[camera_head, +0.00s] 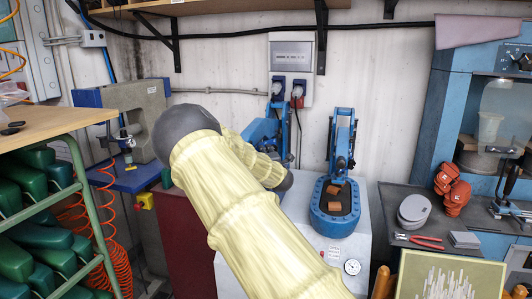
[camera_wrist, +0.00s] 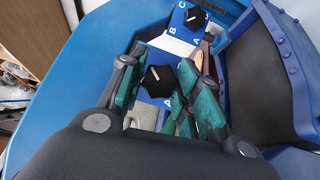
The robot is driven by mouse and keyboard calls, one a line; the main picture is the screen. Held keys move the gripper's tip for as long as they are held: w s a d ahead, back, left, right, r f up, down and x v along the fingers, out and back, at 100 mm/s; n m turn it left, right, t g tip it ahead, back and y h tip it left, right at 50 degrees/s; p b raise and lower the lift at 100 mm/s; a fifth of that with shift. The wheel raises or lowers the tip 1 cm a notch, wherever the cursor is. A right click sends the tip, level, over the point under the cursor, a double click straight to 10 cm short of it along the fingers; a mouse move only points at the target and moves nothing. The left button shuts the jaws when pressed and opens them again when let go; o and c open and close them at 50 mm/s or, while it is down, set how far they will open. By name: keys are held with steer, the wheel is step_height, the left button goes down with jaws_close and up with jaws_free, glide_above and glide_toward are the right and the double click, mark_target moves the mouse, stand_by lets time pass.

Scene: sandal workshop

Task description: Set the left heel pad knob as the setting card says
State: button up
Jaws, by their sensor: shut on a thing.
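In the wrist view my gripper (camera_wrist: 161,86) has its green-padded fingers on either side of a black lobed knob (camera_wrist: 157,82), shut on it. This knob sits on a blue plate with white letters; an A shows beside it. It bears a short white pointer line, partly visible. A second black knob (camera_wrist: 195,17) with a white pointer sits farther off on a blue plate, near the letters C, B and A. In the head view my arm hides the gripper and the knobs. I cannot make out the setting card.
A blue press station (camera_head: 340,205) stands on a pale cabinet, right of my arm. A dark bench at right holds red pliers (camera_head: 418,241) and a grey rounded block (camera_head: 413,211). A green rack (camera_head: 70,170) stands at left. Blue machine walls (camera_wrist: 85,60) closely surround my gripper.

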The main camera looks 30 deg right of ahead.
steer(key=shift+d+r+m+g+y+p, duration=0.1)
steer(key=shift+m+g+y+p, duration=0.75)
steer(key=shift+m+p, duration=1.55)
steer(key=shift+a+f+m+g+y+p, duration=0.1)
steer(key=shift+m+g+y+p, duration=0.3)
steer(key=shift+m+y+p, duration=1.5)
steer(key=shift+d+r+m+g+y+p, duration=0.1)
steer(key=shift+m+g+y+p, duration=0.45)
steer(key=shift+m+p, duration=2.4)
steer(key=o, duration=1)
steer(key=shift+v, duration=6)
steer(key=shift+d, duration=0.15)
